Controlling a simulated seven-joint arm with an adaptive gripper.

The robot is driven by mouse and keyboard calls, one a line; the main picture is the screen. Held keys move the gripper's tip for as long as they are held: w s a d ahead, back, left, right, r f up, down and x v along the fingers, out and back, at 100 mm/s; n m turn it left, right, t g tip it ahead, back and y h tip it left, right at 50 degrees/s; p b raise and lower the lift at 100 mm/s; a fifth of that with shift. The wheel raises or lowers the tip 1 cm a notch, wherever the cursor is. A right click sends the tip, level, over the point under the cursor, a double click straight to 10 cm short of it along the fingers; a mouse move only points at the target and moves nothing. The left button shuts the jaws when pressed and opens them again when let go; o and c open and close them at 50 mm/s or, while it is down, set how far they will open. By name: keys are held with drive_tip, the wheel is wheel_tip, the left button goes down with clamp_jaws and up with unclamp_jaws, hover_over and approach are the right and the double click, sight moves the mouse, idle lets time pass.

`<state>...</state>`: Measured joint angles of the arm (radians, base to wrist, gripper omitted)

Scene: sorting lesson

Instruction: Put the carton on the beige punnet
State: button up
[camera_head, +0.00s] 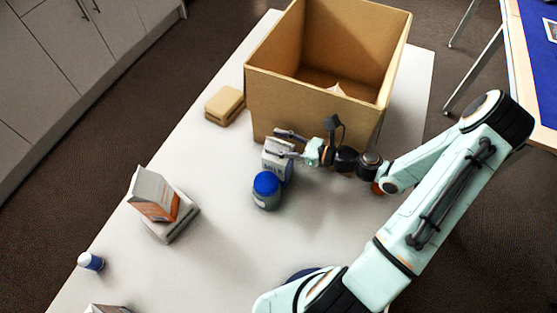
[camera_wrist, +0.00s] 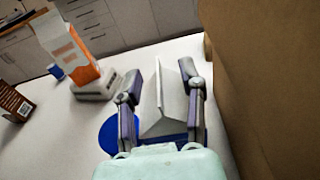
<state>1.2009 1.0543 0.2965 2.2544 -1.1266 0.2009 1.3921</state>
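The carton (camera_head: 277,162) is white and grey with a gabled top, standing in front of the large cardboard box. It also shows in the wrist view (camera_wrist: 165,128). My gripper (camera_head: 286,144) has one finger on each side of it; the wrist view shows the fingers (camera_wrist: 162,88) close against its sides. I cannot tell whether they press on it. The beige punnet (camera_head: 224,105), a low tan block with rounded edges, lies left of the cardboard box with nothing on top.
The open cardboard box (camera_head: 310,105) rises behind my gripper. A jar with a blue lid (camera_head: 266,190) stands close in front of the carton. A blue-and-white bottle (camera_head: 90,261) is at the left edge.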

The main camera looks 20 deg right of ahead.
clamp_jaws()
idle(0.3)
